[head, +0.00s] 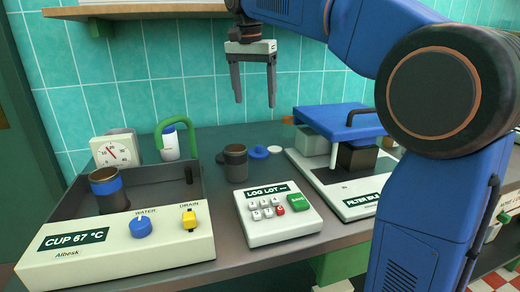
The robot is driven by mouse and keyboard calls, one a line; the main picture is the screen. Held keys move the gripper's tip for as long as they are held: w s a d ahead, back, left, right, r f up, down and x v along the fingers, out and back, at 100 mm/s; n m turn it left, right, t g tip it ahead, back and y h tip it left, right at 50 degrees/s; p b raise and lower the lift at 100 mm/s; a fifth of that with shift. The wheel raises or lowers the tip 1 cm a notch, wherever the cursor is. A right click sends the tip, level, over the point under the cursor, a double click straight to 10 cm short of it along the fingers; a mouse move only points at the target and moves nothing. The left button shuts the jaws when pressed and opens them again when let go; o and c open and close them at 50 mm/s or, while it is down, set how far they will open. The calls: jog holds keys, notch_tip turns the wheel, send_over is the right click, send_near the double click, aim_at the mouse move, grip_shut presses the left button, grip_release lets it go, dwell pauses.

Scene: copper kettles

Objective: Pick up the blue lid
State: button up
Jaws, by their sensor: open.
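A small round blue lid (258,153) with a raised middle lies on the grey counter, just right of a dark cup (236,163). My gripper (254,103) points down with its two fingers apart and nothing between them. It is above the counter, and in the picture its fingertips are over the blue lid with a clear gap. Another small blue piece (220,157) shows at the left edge of the dark cup, partly hidden by it.
A white disc (274,149) lies close right of the lid. The "LOG LOT" keypad (270,228) stands in front. A blue-topped press (340,122) is at right, and a cup-washing tray unit (120,240) at left. A tiled wall (150,100) is behind.

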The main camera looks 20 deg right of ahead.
send_over(257, 147)
notch_tip(257, 147, down, 11)
jog(key=shift+d+f, duration=0.15)
jog(key=shift+f, duration=1.2)
jog(key=shift+d+f, duration=0.1)
jog(key=shift+f, duration=1.2)
jog(key=c, duration=1.1)
